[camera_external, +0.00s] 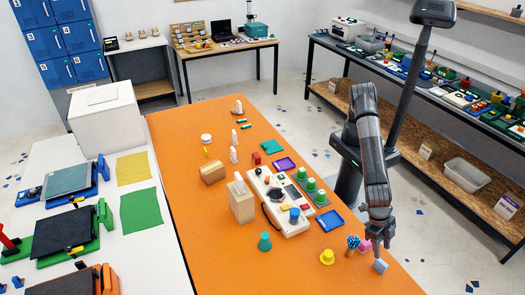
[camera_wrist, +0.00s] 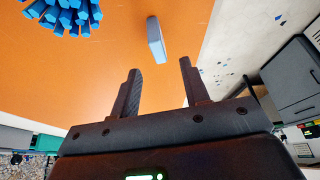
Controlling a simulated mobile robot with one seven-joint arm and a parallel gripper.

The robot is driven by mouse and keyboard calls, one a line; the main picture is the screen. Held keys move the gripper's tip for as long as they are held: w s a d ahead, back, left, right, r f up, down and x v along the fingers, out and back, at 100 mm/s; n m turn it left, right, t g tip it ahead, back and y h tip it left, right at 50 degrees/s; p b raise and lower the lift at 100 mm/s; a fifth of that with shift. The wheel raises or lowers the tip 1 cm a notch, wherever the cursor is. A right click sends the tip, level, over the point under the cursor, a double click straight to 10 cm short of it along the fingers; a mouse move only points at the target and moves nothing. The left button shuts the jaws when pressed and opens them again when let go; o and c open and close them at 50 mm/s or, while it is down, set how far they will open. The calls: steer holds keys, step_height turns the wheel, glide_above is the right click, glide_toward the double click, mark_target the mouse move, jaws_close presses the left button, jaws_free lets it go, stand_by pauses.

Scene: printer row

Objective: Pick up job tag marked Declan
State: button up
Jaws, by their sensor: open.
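A small pale grey-blue block (camera_external: 380,266) stands on the orange table near its right front edge. It also shows in the wrist view (camera_wrist: 156,40), just beyond my fingertips and roughly between them. No name can be read on it, so I cannot tell whether it is the job tag marked Declan. My gripper (camera_external: 376,246) points down, close to the block. In the wrist view my gripper (camera_wrist: 160,66) has its two fingers apart with nothing between them.
A blue bristly object (camera_wrist: 64,14) stands left of the block; a pink item (camera_external: 364,246) and a yellow one (camera_external: 327,257) are nearby. The orange table (camera_external: 235,275) is bare at the front left. Its right edge drops to the floor close to the block.

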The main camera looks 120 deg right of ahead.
mark_target(381, 260)
steer(key=x, duration=0.8)
steer(key=shift+w+d+f, duration=0.1)
steer(key=shift+d+f, duration=0.05)
steer(key=shift+f, duration=0.35)
jaws_close()
